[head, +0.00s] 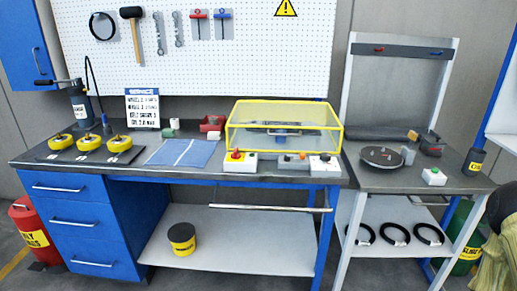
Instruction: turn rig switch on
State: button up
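The rig on the blue workbench has a clear cover with a yellow frame (335,140), which is down over a dark device (275,129). No label shows which is the rig switch, and the knob's position is too small to read. My gripper is not in view.
A rail (270,208) runs below the bench's front edge.

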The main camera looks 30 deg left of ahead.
aim_at(236, 155)
jog(key=z, duration=2.1)
jog(key=i, duration=0.7)
jog(key=u, duration=4.1)
jog(key=k, duration=0.15)
jog(key=z, duration=0.1)
